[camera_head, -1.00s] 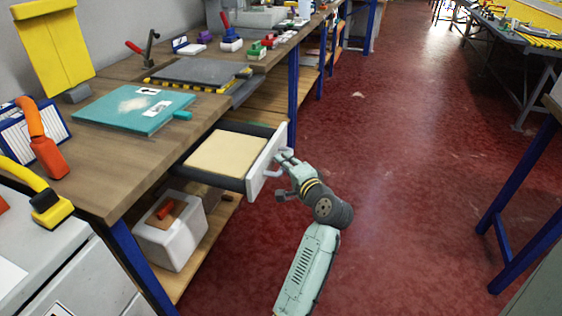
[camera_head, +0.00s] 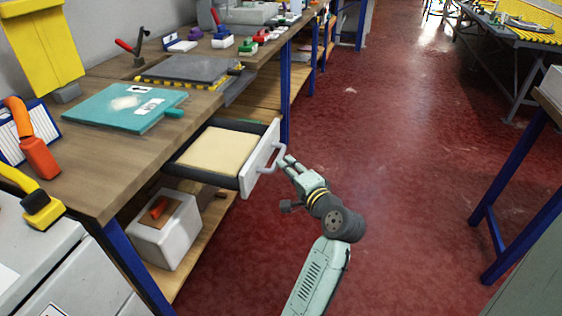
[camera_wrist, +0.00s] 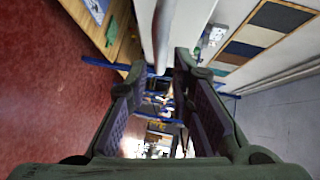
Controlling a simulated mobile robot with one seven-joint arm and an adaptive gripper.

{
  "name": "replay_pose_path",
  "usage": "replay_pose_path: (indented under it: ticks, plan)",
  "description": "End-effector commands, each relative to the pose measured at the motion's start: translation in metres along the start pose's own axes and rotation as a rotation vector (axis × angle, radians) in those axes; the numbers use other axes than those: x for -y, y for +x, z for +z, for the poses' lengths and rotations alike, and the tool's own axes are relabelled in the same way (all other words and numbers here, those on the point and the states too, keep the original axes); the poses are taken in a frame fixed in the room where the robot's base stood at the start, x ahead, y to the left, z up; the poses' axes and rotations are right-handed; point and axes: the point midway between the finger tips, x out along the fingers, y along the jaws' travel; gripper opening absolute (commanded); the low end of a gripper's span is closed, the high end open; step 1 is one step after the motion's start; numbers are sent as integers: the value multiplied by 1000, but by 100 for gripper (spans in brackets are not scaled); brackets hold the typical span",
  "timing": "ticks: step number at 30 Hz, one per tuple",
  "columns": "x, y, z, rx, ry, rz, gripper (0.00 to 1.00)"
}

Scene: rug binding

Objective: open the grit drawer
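The grit drawer (camera_head: 259,160) stands pulled out from under the wooden bench, with its white front and grey handle (camera_head: 277,158) facing the aisle. Its tray shows a flat, sand-coloured fill (camera_head: 217,152). My gripper (camera_head: 287,163) is just to the right of the handle in the head view, its fingers pointing at it. In the wrist view my gripper (camera_wrist: 160,75) has its fingers spread wide with nothing clamped. The handle bar (camera_wrist: 161,35) shows ahead, close to the gap between the fingertips; whether it touches a finger is unclear.
The bench top (camera_head: 92,170) holds a teal board (camera_head: 105,110), a dark plate (camera_head: 185,70) and several small tools. A white bin (camera_head: 168,238) sits on the lower shelf. Blue table legs (camera_head: 500,180) stand at the right. The red floor (camera_head: 400,130) between is clear.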

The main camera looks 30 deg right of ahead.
Motion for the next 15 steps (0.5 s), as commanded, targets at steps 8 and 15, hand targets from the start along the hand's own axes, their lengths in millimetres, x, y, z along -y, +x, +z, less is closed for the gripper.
replay_pose_path:
  ticks: [8, 15]
  plan:
    - [-1, -49, 0, -1, 1, 2, 21]
    - [0, -59, 0, 1, 1, 0, 21]
